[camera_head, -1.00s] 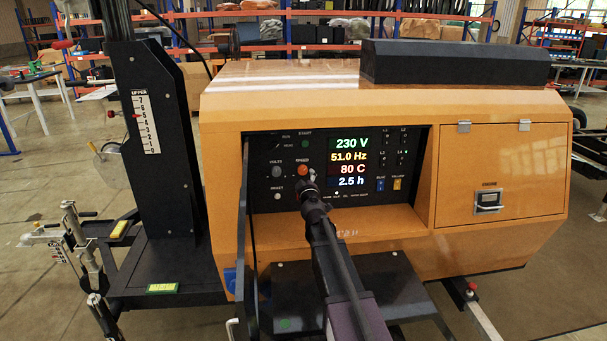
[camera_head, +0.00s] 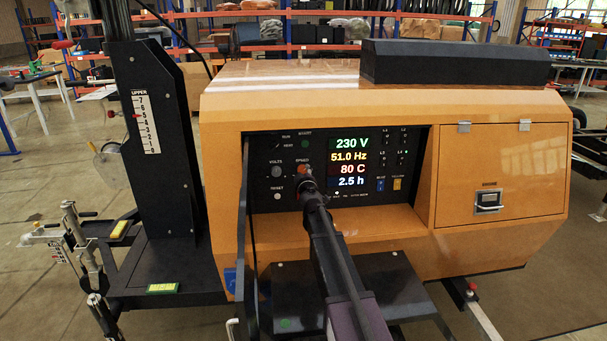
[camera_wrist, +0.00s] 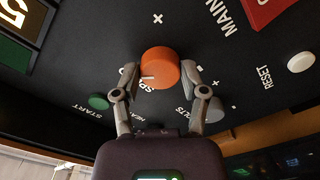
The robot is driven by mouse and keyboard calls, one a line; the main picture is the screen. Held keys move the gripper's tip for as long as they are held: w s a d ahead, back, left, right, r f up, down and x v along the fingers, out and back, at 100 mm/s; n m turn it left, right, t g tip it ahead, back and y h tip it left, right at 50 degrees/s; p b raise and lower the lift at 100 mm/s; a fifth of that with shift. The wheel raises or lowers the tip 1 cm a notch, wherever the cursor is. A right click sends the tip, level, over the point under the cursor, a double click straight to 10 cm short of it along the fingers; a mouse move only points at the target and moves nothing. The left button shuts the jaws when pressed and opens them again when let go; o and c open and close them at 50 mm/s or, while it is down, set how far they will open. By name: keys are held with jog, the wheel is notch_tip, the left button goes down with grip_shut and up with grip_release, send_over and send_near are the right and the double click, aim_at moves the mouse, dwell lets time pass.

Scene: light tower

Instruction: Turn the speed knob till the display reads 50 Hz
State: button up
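The orange speed knob (camera_wrist: 160,67) is on the dark control panel, with a pale pointer line on its face. In the head view its top edge (camera_head: 302,170) shows above my gripper, which hides the rest. My gripper (camera_wrist: 161,76) is open, with one finger on each side of the knob and the tips close to its sides. I cannot tell whether they touch it. The display (camera_head: 351,162) reads 230 V, 51.0 Hz, 80 C and 2.5 h.
The grey volts knob (camera_wrist: 207,110) is just right of my right finger in the wrist view. A green start button (camera_wrist: 98,101) is at the left and a white reset button (camera_wrist: 300,62) at the right. The panel sits recessed in the orange housing (camera_head: 480,240).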

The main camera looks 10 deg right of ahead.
jog(key=c, duration=0.4)
jog(key=shift+w+n, duration=0.1)
jog(key=shift+n, duration=0.3)
dwell(0.4)
jog(key=n, duration=0.3)
jog(key=shift+r+n, duration=0.1)
jog(key=shift+n, duration=1.9)
jog(key=o, duration=1.1)
jog(key=shift+o, duration=0.2)
